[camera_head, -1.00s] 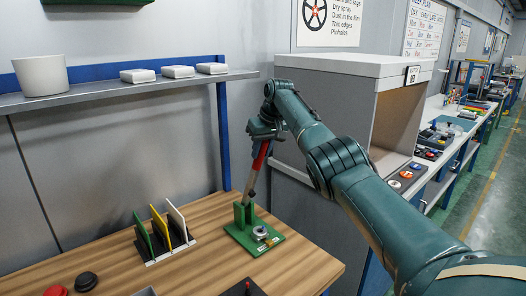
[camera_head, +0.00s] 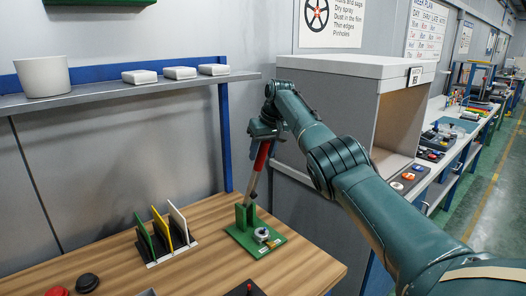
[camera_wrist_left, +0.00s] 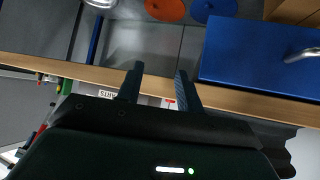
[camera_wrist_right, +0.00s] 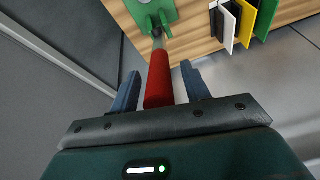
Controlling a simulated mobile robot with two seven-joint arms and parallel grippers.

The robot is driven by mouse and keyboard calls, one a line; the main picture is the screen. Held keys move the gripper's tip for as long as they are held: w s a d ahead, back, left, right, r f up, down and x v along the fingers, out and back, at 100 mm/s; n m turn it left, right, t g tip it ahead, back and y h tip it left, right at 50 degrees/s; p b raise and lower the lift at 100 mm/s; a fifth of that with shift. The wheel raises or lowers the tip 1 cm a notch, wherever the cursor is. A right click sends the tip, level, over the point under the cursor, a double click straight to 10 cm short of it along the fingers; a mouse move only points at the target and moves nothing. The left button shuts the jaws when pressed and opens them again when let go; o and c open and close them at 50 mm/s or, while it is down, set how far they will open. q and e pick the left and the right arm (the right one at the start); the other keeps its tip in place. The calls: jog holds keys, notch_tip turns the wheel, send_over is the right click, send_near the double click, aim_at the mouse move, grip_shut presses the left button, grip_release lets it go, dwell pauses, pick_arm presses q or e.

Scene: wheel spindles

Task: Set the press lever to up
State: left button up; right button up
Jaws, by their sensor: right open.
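The press is a green base (camera_head: 262,238) with an upright green bracket, standing on the wooden bench. Its lever has a red handle (camera_head: 262,156) on a metal rod and points up, tilted slightly right. My right gripper (camera_head: 262,136) is at the top of the handle. In the right wrist view the red handle (camera_wrist_right: 159,78) lies between the two open fingers of my right gripper (camera_wrist_right: 160,86), with a gap at each side. My left gripper (camera_wrist_left: 158,78) shows only in its own wrist view, with its fingers apart and nothing between them.
A rack (camera_head: 160,256) with green, yellow and white plates stands left of the press. A shelf (camera_head: 100,98) with a white pot and several white boxes is above. A grey cabinet (camera_head: 330,120) stands close on the right. A blue drawer unit (camera_wrist_left: 260,60) is near my left gripper.

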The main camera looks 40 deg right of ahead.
jog(key=b+v, duration=0.1)
jog(key=v, duration=1.2)
jog(key=shift+b, duration=0.4)
